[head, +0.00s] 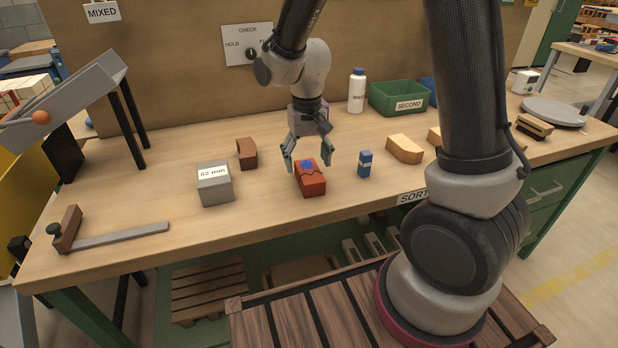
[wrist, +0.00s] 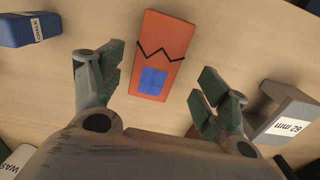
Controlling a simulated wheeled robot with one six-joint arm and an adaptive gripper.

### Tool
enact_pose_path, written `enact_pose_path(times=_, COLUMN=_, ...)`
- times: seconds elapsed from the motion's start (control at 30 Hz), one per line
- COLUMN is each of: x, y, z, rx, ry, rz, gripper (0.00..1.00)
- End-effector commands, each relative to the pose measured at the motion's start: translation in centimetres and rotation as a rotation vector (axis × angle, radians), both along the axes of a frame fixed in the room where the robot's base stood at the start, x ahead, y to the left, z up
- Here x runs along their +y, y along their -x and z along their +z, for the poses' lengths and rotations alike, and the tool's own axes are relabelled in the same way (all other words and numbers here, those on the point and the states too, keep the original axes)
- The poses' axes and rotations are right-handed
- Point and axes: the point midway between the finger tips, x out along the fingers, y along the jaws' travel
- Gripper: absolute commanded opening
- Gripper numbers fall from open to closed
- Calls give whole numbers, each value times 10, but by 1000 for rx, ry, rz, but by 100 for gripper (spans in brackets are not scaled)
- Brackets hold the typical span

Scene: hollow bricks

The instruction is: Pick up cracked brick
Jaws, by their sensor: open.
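The cracked brick (head: 310,182) is orange-red with a black zigzag line and a blue patch on top. It lies on the wooden workbench, and in the wrist view the brick (wrist: 163,52) shows upper middle, its blue-patch end nearest my gripper. My gripper (head: 308,160) is open just above and behind the brick's far end in the head view. In the wrist view its two fingers (wrist: 155,95) stand apart to either side of the brick's near end, with gaps on both sides. No contact shows.
A grey "62 mm" block (head: 215,188) and a brown brick (head: 247,153) are on the left. A blue chalk box (head: 365,164) stands close on the right, with a tan brick (head: 404,149) beyond. A green "SECOND" bin (head: 398,97) and white bottle (head: 356,92) stand behind.

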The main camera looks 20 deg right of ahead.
Motion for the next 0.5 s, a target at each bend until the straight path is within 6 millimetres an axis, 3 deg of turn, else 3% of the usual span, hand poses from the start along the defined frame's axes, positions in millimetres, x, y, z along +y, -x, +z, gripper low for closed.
enact_pose_path(times=0.3, x=-4, y=3, z=-46, rx=2, ry=1, rz=1, gripper=75)
enact_pose_path(times=0.5, x=-4, y=3, z=-50, rx=0, ry=0, rz=2, gripper=75)
